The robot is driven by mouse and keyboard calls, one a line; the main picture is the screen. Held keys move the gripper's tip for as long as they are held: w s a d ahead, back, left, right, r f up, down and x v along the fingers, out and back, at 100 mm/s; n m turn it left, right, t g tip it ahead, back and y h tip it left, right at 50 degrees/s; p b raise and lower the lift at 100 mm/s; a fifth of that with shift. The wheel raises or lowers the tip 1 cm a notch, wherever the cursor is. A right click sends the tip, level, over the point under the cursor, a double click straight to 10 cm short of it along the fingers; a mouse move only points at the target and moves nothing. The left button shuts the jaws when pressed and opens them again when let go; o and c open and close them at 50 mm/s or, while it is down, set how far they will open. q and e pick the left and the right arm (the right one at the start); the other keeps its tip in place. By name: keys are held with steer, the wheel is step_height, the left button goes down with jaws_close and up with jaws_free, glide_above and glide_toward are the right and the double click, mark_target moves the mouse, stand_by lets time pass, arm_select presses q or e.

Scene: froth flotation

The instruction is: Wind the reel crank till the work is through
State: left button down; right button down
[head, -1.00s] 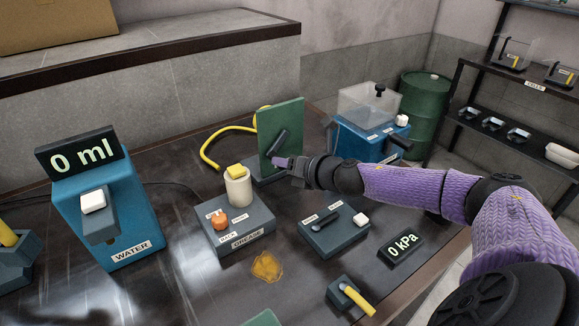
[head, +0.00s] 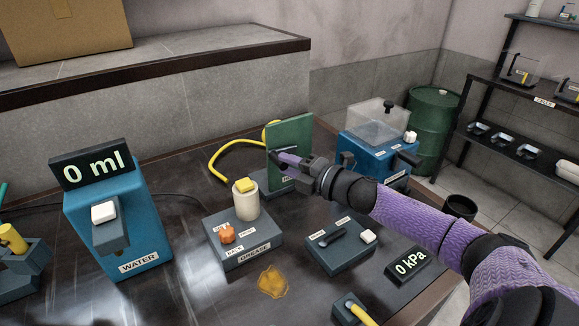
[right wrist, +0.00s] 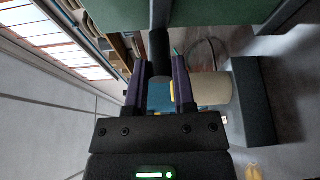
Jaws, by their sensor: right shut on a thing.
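The reel's upright green plate (head: 291,130) stands at the back middle of the bench, with a yellow hose (head: 213,160) curving out behind it to the left. A dark crank (head: 272,153) is on the plate's front face. My right gripper (head: 284,158) reaches in from the right and is shut on the crank's handle. In the right wrist view, the black handle (right wrist: 160,48) lies between the two purple fingers, below the green plate's edge. The gripper hides part of the crank. My left gripper is not in view.
A blue water dispenser (head: 135,225) reading 0 ml stands left. A grease unit (head: 262,240), a switch box (head: 340,252) and a 0 kPa display (head: 408,265) stand in front. A blue machine with a clear box (head: 380,120) is close behind my right wrist. An amber patch (head: 272,283) marks the bench.

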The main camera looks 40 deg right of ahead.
steer(key=shift+d+r+m+t, duration=0.15)
steer(key=shift+r+m+t, duration=0.3)
steer(key=shift+m, duration=0.55)
steer(key=shift+r, duration=0.1)
steer(key=shift+c, duration=2.2)
jaws_free()
steer(key=p+v, duration=0.3)
steer(key=v, duration=0.7)
